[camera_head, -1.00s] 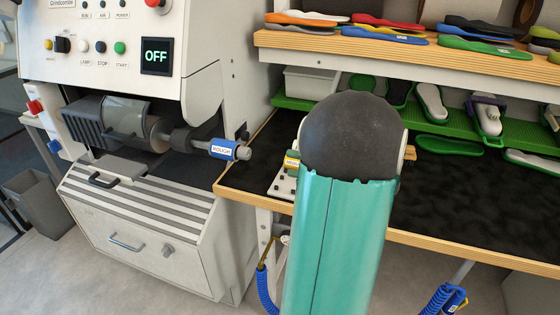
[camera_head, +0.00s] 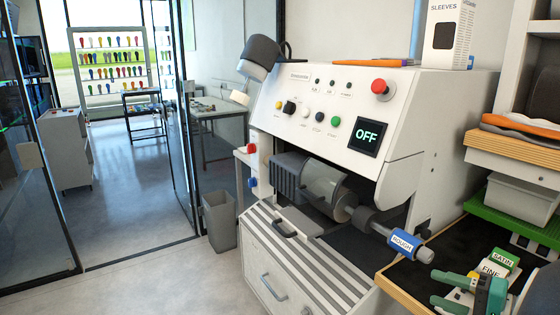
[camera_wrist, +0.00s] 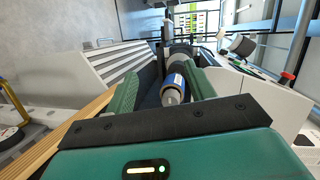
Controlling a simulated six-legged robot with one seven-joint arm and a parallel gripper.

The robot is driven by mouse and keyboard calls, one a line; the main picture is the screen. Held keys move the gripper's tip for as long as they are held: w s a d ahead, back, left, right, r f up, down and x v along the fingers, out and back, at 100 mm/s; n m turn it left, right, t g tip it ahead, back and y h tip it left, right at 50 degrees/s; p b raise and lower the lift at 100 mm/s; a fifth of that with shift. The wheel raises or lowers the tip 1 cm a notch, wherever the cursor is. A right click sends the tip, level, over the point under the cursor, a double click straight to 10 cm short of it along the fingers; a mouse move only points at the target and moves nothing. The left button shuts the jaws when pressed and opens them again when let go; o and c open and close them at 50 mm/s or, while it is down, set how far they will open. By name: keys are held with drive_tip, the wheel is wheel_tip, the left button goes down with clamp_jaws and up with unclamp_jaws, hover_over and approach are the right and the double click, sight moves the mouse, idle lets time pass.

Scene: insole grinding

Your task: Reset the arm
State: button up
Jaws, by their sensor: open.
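My gripper (camera_head: 436,287) is at the lower right of the head view, its two green fingers spread apart. In the wrist view the fingers (camera_wrist: 162,76) are open with nothing held between them. The blue-banded ROUGH sleeve (camera_head: 403,243) sits on the grinder's spindle, beyond and above my gripper in the head view. In the wrist view the sleeve (camera_wrist: 172,84) shows in the gap between the fingers, apparently beyond the tips.
The white grinder (camera_head: 335,95) shows OFF on its display (camera_head: 367,136). A grey bin (camera_head: 219,222) stands left of the grinder. Open floor (camera_head: 130,265) lies further left.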

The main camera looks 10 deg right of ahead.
drive_tip(key=s+a+n+g+h, duration=0.2)
drive_tip(key=a+n+g+h, duration=0.2)
drive_tip(key=a, duration=1)
drive_tip(key=s+a+n+g+h, duration=0.3)
drive_tip(key=a+n, duration=0.3)
drive_tip(key=a, duration=0.7)
drive_tip(key=shift+a+r+g+h, duration=0.3)
drive_tip(key=shift+a+g+h, duration=0.1)
drive_tip(key=shift+h, duration=0.5)
drive_tip(key=shift+d, duration=0.15)
